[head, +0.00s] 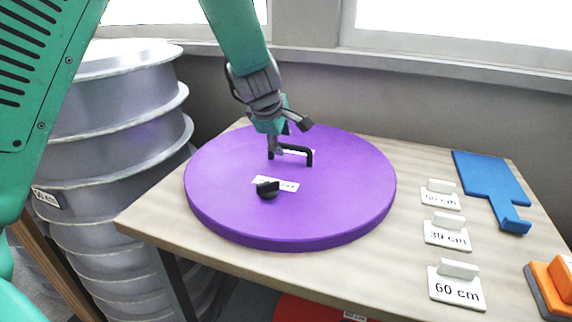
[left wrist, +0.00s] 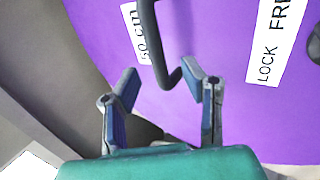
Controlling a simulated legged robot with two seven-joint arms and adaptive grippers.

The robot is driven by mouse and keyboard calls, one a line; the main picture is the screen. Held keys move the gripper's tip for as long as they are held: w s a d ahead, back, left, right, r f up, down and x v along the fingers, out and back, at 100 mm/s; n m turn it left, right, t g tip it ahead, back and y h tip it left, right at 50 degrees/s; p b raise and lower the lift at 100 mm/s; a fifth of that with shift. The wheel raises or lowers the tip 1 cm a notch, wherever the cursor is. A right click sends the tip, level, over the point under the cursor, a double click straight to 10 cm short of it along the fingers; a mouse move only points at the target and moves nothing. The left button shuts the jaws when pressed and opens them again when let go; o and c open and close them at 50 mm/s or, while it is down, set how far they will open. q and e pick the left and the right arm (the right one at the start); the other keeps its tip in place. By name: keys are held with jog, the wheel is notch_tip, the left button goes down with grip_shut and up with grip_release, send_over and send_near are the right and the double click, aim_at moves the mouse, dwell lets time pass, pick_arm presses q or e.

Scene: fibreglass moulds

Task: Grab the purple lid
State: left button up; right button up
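The round purple lid (head: 335,205) lies flat on a wooden table. It has a black bar handle (head: 310,157) towards its far side, a black knob (head: 266,189) and a white label. My left gripper (head: 288,137) is over the far part of the lid, at the handle. In the left wrist view its two fingers (left wrist: 162,82) are spread apart. The bent end of the handle (left wrist: 152,40) reaches towards the gap between them, near the right-hand finger; whether they touch I cannot tell. The purple surface (left wrist: 210,35) fills the background there. My right gripper is not in view.
White size blocks (head: 456,288) stand in a row on the table's right part. Grey stacked moulds (head: 110,150) stand left of the table. A wall with windows is behind.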

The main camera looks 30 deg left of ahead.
aim_at(290, 145)
pick_arm(q)
jog(key=w+f, duration=0.1)
jog(key=w+d+f, duration=0.1)
jog(key=shift+w+d+f, duration=0.2)
jog(key=shift+f, duration=0.2)
jog(key=shift+w+d, duration=0.15)
jog(key=shift+d, duration=0.3)
jog(key=shift+r, duration=0.15)
jog(key=shift+s+a, duration=0.2)
jog(key=shift+a, duration=0.1)
jog(key=c, duration=0.6)
jog(key=shift+a, duration=0.3)
grip_shut()
jog(key=shift+a+f, duration=0.25)
jog(key=shift+r, duration=0.1)
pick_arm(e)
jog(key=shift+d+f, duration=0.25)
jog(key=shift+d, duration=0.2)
pick_arm(q)
jog(key=shift+w+d+r, duration=0.1)
jog(key=shift+d+r, duration=0.05)
jog(key=shift+d, duration=0.15)
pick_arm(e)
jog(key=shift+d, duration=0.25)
